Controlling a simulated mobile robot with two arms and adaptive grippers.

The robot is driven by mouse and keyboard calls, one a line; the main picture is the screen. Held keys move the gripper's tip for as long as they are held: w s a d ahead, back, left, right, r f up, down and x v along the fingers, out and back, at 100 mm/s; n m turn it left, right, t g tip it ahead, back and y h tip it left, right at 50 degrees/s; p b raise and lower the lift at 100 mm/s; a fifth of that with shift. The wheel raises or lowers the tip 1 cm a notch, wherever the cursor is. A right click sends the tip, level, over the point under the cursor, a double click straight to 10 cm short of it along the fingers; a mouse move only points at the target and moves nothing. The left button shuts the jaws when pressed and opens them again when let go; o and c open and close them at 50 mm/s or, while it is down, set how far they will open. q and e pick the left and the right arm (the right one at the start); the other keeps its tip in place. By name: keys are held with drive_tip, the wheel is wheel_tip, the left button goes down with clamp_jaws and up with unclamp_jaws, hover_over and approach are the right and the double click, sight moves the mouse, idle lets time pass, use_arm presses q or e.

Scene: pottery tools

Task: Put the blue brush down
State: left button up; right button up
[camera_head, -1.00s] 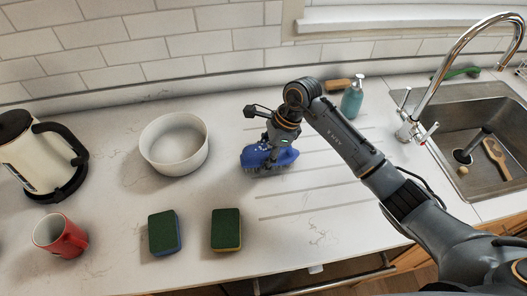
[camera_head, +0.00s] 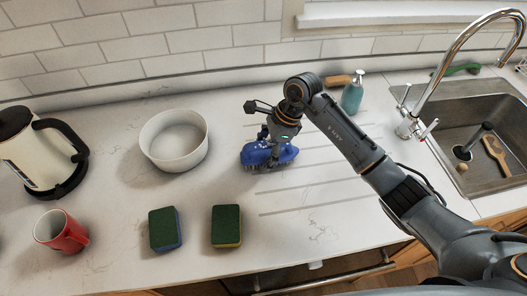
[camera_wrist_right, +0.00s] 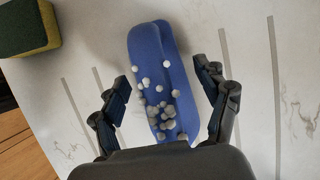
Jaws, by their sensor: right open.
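The blue brush (camera_head: 256,154) rests on the white counter, bristles down, on the grooved part. It also shows in the right wrist view (camera_wrist_right: 152,60), with pale round dots on its blue top. My right gripper (camera_head: 273,141) is just above the brush. In the right wrist view my right gripper (camera_wrist_right: 164,82) is open, one finger on each side of the brush, with visible gaps between the fingers and the brush. My left gripper is not in view.
A white bowl (camera_head: 174,158) stands left of the brush. Two green sponges, left (camera_head: 164,229) and right (camera_head: 226,225), lie in front. A red mug (camera_head: 68,238) and a kettle (camera_head: 27,150) stand farther left. A soap bottle (camera_head: 352,97) and the sink (camera_head: 480,205) are right.

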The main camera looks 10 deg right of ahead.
drive_tip(key=b+v, duration=0.2)
drive_tip(key=v, duration=0.9)
drive_tip(key=shift+d+r+b, duration=0.15)
drive_tip(key=shift+r+b, duration=0.15)
